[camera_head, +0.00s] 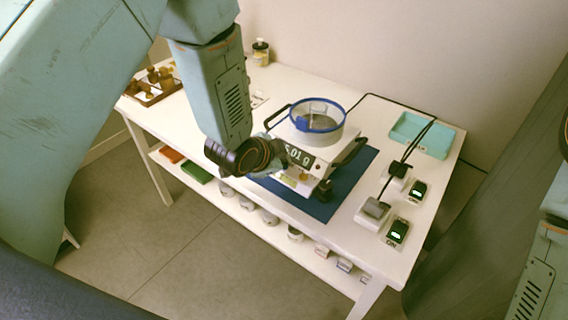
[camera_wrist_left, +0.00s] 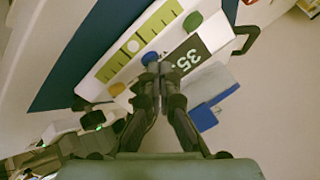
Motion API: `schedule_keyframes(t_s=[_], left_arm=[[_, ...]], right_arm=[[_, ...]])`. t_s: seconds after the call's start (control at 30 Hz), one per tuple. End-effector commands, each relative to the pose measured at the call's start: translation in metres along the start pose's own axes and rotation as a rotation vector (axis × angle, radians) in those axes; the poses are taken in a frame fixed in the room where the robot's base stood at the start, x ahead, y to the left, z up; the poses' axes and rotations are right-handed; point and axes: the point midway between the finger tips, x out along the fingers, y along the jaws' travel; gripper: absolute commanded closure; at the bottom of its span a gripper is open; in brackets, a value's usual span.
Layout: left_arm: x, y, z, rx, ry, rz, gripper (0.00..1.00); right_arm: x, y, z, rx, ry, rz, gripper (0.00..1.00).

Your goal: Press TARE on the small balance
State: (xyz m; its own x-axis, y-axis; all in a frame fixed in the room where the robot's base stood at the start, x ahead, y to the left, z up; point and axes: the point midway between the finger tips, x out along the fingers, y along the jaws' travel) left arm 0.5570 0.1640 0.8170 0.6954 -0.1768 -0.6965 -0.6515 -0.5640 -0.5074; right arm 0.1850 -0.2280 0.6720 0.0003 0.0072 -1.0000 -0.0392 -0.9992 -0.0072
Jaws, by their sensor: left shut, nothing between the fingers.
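The small balance (camera_head: 326,161) stands on a dark blue mat on the white table, its display partly hidden by my left gripper (camera_head: 277,163); "5.01 g" can be read. A clear round draft shield (camera_head: 318,116) with a blue rim sits on top. In the left wrist view the balance's front panel shows a green button (camera_wrist_left: 193,21), a blue button (camera_wrist_left: 149,58) and an orange button (camera_wrist_left: 117,89). My left gripper (camera_wrist_left: 160,72) is shut and empty, its tips close to the blue button; contact cannot be told. Button labels are not readable. My right gripper is out of view.
The blue mat (camera_head: 322,209) lies under the balance. Power adapters with cables and two green-lit switches (camera_head: 398,231) stand to the right. A teal tray (camera_head: 436,139) is at the back right, a brown tray of small bottles (camera_head: 149,98) at the far left.

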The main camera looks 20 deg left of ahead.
Motion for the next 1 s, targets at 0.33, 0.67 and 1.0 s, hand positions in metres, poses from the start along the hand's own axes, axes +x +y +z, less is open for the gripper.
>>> schedule_keyframes(t_s=[0.33, 0.67, 1.0], left_arm=[[-0.010, -0.008, -0.007, 0.000, 0.000, 0.000, 1.00], [-0.011, -0.009, -0.008, 0.000, 0.000, 0.000, 1.00], [-0.032, -0.024, -0.023, 0.000, 0.000, 0.000, 1.00]], right_arm=[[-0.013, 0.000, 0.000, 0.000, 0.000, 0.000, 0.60], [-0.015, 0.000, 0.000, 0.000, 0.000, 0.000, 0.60], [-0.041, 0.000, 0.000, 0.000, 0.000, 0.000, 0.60]])
